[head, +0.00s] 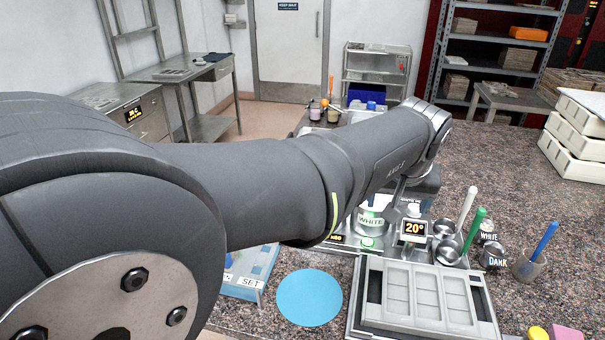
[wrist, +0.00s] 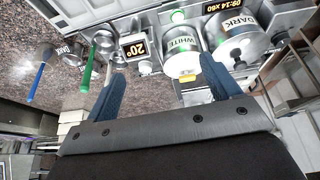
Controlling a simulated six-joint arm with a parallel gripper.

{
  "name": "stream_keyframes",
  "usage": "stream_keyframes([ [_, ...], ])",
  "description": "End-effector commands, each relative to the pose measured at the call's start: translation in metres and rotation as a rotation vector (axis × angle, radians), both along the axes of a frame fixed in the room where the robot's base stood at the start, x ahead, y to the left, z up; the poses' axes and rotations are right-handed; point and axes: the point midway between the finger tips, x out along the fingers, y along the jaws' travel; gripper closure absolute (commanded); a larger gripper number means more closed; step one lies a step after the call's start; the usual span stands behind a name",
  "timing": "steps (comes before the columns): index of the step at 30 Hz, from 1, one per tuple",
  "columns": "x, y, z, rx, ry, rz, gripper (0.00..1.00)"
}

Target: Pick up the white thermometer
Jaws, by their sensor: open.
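The white thermometer (head: 467,207) is a slim white rod in the head view, tilted and standing with its lower end in a small metal cup by the 20° display (head: 414,229). A green rod (head: 475,229) leans just in front of it. In the wrist view the green rod (wrist: 89,70) shows left of my gripper (wrist: 165,85), whose two blue fingers are spread with nothing held between them. I cannot clearly make out the white thermometer there; the left finger may cover part of it. My arm hides the gripper in the head view.
A blue rod (head: 542,243) leans in a cup at the right. The pot labelled WHITE (head: 370,219) stands left of the display. A grey mould tray (head: 375,310) and a blue disc (head: 310,297) lie in front. White stacked crates (head: 575,140) stand at the far right.

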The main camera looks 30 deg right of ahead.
Motion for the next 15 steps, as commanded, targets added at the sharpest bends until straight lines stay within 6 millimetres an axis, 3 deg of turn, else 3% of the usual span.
stream_keyframes([
  [1, -0.01, -0.019, 0.001, 0.01, -0.001, -0.009, 0.18],
  [3, -0.019, -0.038, 0.003, 0.019, -0.007, -0.007, 0.18],
  [6, -0.03, -0.056, 0.004, 0.025, -0.01, -0.003, 0.18],
  [11, -0.033, -0.067, -0.001, 0.032, -0.013, 0.002, 0.18],
  [15, -0.026, -0.073, -0.023, 0.033, -0.013, 0.003, 0.18],
])
